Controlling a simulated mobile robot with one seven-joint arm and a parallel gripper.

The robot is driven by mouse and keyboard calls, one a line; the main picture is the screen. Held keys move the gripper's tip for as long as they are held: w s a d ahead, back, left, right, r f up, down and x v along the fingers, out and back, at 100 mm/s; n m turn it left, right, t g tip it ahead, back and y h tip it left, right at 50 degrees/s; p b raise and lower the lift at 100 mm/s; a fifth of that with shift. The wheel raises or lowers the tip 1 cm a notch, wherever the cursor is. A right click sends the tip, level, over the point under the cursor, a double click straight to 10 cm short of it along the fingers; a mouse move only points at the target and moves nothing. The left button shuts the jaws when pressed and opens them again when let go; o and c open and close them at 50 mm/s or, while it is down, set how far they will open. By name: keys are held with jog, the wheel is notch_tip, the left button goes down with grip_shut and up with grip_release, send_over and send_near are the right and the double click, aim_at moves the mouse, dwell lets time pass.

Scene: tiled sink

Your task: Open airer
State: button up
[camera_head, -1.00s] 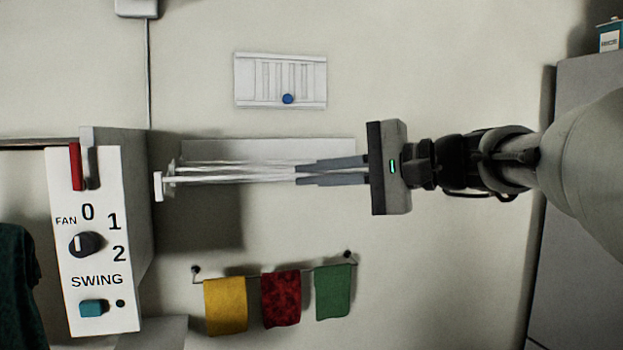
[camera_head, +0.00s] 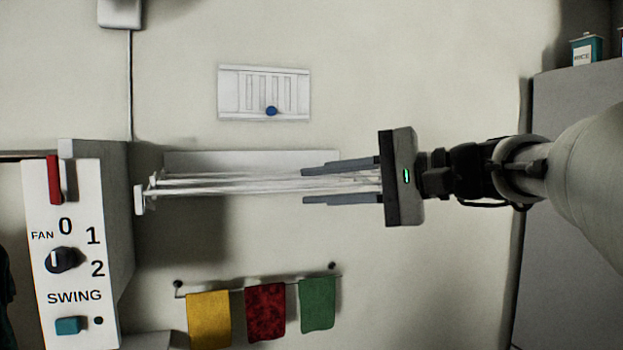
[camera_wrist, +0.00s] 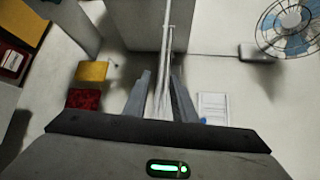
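The airer (camera_head: 225,184) is a set of thin white rods running out sideways from a small white end piece (camera_head: 140,199) at the left. Behind it is a pale wall panel (camera_head: 250,160). My gripper (camera_head: 304,184) comes from the right with its fingers spread, one above and one below the rods. The rods run between the fingers back toward the palm, and small gaps show on both sides. In the wrist view the rods (camera_wrist: 165,45) also pass between the open fingers (camera_wrist: 160,75). Whether a finger touches a rod is unclear.
A white box with fan and swing controls (camera_head: 70,275) stands at the left. A rail with yellow, red and green cloths (camera_head: 265,312) hangs below. A white panel with a blue knob (camera_head: 264,92) is above. A grey cabinet (camera_head: 570,100) is at the right.

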jog(key=v, duration=1.3)
jog(key=shift+s, duration=0.15)
